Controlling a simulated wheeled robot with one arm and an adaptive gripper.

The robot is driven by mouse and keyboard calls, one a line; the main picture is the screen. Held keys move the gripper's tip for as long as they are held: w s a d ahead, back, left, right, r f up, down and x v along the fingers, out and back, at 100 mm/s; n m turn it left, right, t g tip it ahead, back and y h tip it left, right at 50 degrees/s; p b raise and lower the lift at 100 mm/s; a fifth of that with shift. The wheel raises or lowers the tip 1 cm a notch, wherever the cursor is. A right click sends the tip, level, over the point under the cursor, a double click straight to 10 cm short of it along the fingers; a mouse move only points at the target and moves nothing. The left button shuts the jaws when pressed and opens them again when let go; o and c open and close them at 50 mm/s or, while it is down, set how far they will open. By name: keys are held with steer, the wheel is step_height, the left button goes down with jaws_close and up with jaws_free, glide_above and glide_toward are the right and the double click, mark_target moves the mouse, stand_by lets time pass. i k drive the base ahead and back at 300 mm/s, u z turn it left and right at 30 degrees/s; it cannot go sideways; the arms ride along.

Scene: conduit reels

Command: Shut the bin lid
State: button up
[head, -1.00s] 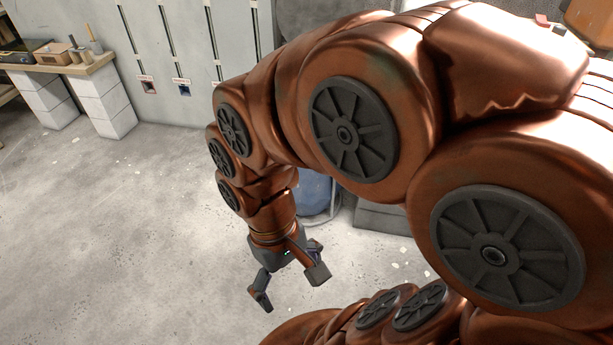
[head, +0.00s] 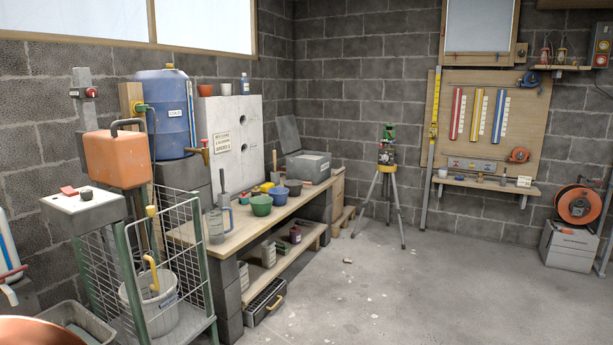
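A grey box-shaped bin (head: 309,168) stands on the far end of the wooden bench along the left wall. A flat grey lid (head: 288,134) stands raised at its back left, so this bin looks open. Its inside is mostly hidden at this angle. I see no other lidded bin for certain. My gripper is out of view; only a copper-coloured part of my body shows at the bottom left corner.
The bench (head: 240,233) holds green (head: 261,205) and blue (head: 293,187) bowls. A wire trolley (head: 187,255) with a white bucket (head: 150,306) stands near left. A tripod (head: 388,205) stands right of the bench.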

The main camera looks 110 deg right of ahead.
mark_target(286, 125)
steer(key=z, duration=3.95)
